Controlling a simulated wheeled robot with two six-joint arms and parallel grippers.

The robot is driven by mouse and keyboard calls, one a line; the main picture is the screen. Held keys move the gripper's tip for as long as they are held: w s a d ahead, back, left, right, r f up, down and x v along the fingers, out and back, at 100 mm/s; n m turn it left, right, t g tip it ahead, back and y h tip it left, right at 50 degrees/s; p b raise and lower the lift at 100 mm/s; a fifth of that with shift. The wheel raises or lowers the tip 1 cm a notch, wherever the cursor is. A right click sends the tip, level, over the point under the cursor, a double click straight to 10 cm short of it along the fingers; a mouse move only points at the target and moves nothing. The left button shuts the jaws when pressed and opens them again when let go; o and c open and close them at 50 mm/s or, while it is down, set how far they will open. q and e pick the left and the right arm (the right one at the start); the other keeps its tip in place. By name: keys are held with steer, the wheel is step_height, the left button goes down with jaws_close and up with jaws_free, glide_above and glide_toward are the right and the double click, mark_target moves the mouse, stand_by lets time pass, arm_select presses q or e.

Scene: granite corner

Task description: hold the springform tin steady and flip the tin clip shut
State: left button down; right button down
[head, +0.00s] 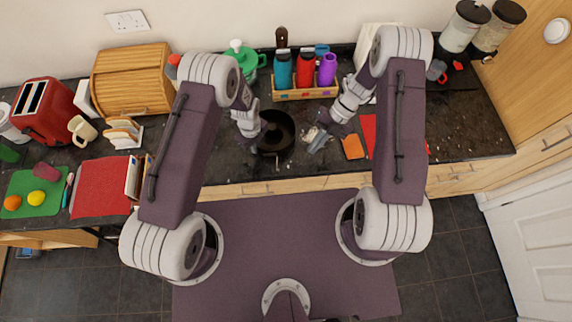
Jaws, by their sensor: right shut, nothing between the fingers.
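The springform tin (277,131) is a dark, round, open-topped tin standing on the dark granite counter near its front edge. My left gripper (259,128) is at the tin's left side, against or very close to its wall. Its fingers are too small and overlapped to tell whether they grip the tin. My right gripper (317,140) is to the right of the tin, apart from it, low over the counter, shut and empty. I cannot make out the tin clip; it is too small or hidden.
A wooden caddy (305,94) with several coloured bottles stands behind the tin. An orange item (352,146) and a red cloth (369,133) lie right of my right gripper. Bread bin (131,80) and toaster (46,110) stand far left.

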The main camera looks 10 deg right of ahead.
arm_select(q)
steer(key=shift+s, duration=0.1)
steer(key=shift+d, duration=0.15)
arm_select(e)
steer(key=shift+s+a, duration=0.1)
steer(key=shift+s, duration=0.05)
steer(key=x, duration=1)
steer(key=shift+a+f, duration=0.15)
steer(key=shift+a, duration=1.35)
steer(key=shift+w+a, duration=0.3)
steer(key=shift+a, duration=0.3)
steer(key=shift+d, duration=0.1)
